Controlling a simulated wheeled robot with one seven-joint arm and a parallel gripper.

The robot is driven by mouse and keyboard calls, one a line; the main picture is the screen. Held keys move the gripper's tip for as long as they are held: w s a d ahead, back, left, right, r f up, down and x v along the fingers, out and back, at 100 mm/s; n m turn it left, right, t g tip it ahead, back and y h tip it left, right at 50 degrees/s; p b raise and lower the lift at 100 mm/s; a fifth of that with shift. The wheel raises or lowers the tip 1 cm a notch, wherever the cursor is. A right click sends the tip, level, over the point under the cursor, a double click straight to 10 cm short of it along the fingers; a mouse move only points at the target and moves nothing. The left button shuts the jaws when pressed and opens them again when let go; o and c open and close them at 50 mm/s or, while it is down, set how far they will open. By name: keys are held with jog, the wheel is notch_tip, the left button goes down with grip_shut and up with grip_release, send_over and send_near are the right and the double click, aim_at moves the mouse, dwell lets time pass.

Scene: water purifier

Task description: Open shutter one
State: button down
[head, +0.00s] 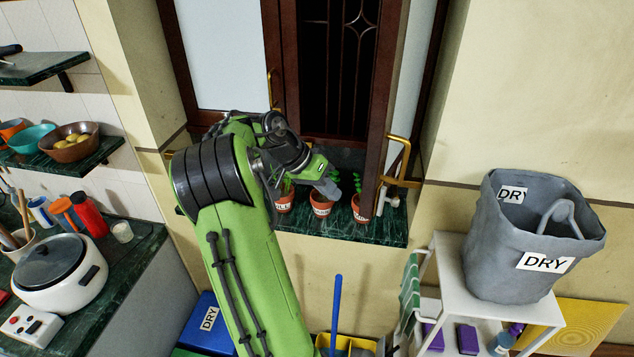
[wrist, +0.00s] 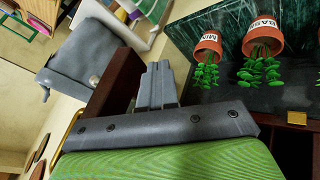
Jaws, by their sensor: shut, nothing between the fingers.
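The window has dark wooden shutters. The left one (head: 222,50) has a pale panel and a brass handle at its right edge. The right one (head: 384,85) stands swung out, seen nearly edge-on, with a brass handle (head: 400,155) on its right side. Between them the dark grille shows. I cannot tell which is shutter one. My gripper (head: 331,186) is shut and empty, low in front of the window, over the potted herbs and left of the right shutter. In the wrist view its closed fingers (wrist: 160,82) are beside a dark wooden edge (wrist: 118,82).
Several potted herbs, such as the mint pot (wrist: 207,43) and basil pot (wrist: 263,36), stand on the green marble sill (head: 392,232). A grey DRY bag (head: 515,240) sits on a white rack (head: 450,280) at right. A counter with a cooker (head: 60,275) is at left.

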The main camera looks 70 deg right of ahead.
jog(key=shift+s+a+f, duration=0.1)
jog(key=shift+s+f, duration=0.1)
jog(key=shift+s, duration=0.95)
jog(key=shift+s+a+f, duration=0.1)
jog(key=shift+s+f, duration=0.05)
jog(key=shift+s, duration=1)
jog(key=s+a+n+b, duration=0.1)
jog(key=s+b, duration=0.2)
jog(key=s, duration=0.6)
jog(key=shift+s+a+n+t+h, duration=0.2)
jog(key=shift+s+n+t+h, duration=0.1)
jog(key=shift+s+h, duration=0.1)
jog(key=shift+w, duration=0.1)
